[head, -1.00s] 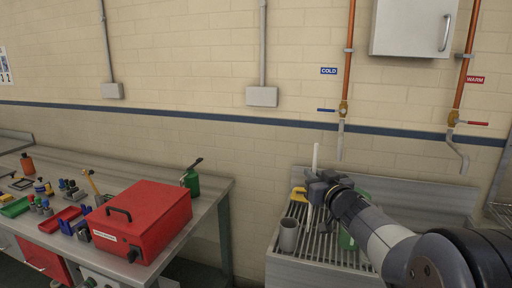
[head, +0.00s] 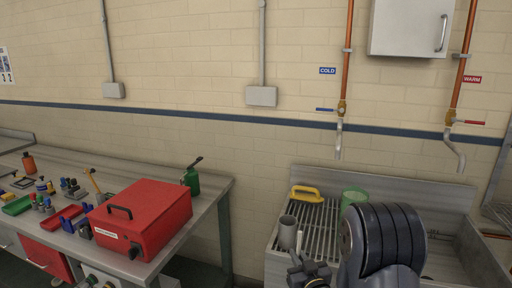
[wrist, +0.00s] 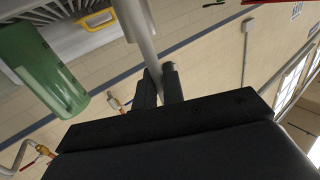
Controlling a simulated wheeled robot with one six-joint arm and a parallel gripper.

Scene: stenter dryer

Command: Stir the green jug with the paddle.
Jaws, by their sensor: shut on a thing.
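The green jug (head: 353,195) stands on the slatted drain rack (head: 316,222), partly hidden behind my arm in the head view. It also shows large at the left of the wrist view (wrist: 45,65). My gripper (wrist: 158,86) is shut on the pale shaft of the paddle (wrist: 138,35), and the jug is off to the side, apart from the shaft. In the head view my gripper (head: 309,272) is low at the bottom, in front of the rack; only a little of the paddle shows there. The paddle's lower end is not clear.
A grey cup (head: 288,233) stands at the rack's left, and a yellow-handled thing (head: 307,194) lies behind it. The sink basin is at right. A bench (head: 222,188) with a red case (head: 150,215) stands left. Cold and warm taps hang above.

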